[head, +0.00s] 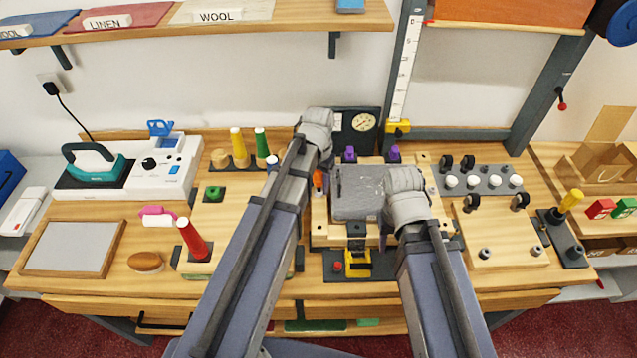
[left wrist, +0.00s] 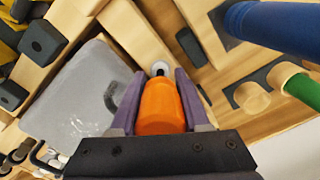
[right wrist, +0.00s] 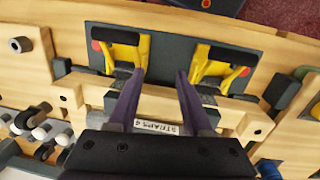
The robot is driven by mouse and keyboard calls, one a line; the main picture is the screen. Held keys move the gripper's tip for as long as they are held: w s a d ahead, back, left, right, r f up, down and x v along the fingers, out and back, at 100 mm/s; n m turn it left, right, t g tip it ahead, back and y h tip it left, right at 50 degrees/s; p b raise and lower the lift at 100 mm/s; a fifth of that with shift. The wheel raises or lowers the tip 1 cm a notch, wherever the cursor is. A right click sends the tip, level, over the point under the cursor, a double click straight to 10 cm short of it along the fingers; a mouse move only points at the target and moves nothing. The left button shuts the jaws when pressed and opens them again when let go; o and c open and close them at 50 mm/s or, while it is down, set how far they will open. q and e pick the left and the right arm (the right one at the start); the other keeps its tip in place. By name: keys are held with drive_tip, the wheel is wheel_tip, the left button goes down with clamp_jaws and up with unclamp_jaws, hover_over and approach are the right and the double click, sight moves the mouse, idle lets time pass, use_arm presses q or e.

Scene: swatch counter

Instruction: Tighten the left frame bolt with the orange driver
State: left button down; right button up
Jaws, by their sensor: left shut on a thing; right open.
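My left gripper (left wrist: 158,84) is shut on the orange driver (left wrist: 160,110); its purple fingers sit on either side of the handle. The driver also shows upright in the head view (head: 318,181), at the left side of the wooden frame. Its far end meets a small round grey-white piece (left wrist: 160,68) at the frame's wood; I cannot tell whether this is the bolt head or part of the driver. A grey panel (head: 352,197) lies within the frame.
Coloured cones (head: 237,145) stand behind left; a dial gauge (head: 361,122) is behind the frame. A red cone (head: 191,240) stands front left.

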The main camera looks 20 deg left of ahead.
use_arm(q)
drive_tip(key=c, duration=0.6)
unclamp_jaws()
drive_tip(key=n, duration=0.3)
drive_tip(key=shift+n, duration=0.4)
drive_tip(key=n, duration=0.4)
drive_tip(key=shift+w, duration=0.1)
drive_tip(key=n, duration=0.7)
drive_tip(key=shift+d, duration=0.1)
